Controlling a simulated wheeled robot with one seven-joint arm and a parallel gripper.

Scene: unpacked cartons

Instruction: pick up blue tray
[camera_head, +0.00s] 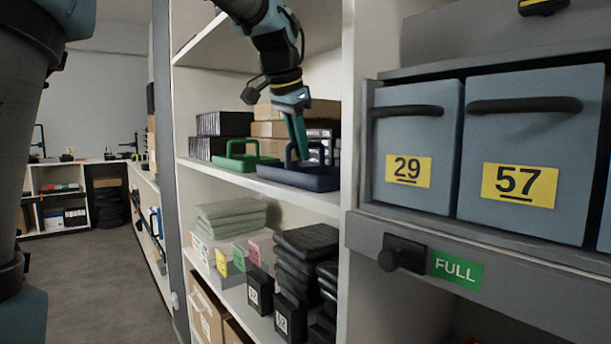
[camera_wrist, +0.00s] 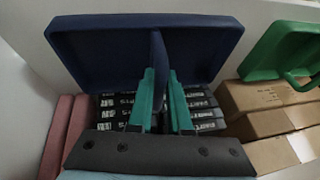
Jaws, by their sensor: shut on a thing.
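The blue tray (camera_head: 310,181) is dark navy with a raised handle and sits on the upper shelf, near its front edge, in the head view. My gripper (camera_head: 300,155) reaches down to it from above. In the wrist view the tray (camera_wrist: 110,50) fills the upper middle, and the teal fingers of my gripper (camera_wrist: 160,80) are closed on its handle, one on each side. I cannot tell whether the tray is resting on the shelf or slightly raised.
A green tray (camera_head: 240,160) lies just left of the blue one, and it also shows in the wrist view (camera_wrist: 270,50). Black boxes (camera_head: 222,125) and cardboard boxes (camera_head: 275,128) stand behind. A white upright (camera_head: 350,240) and grey bins (camera_head: 415,105) are close on the right.

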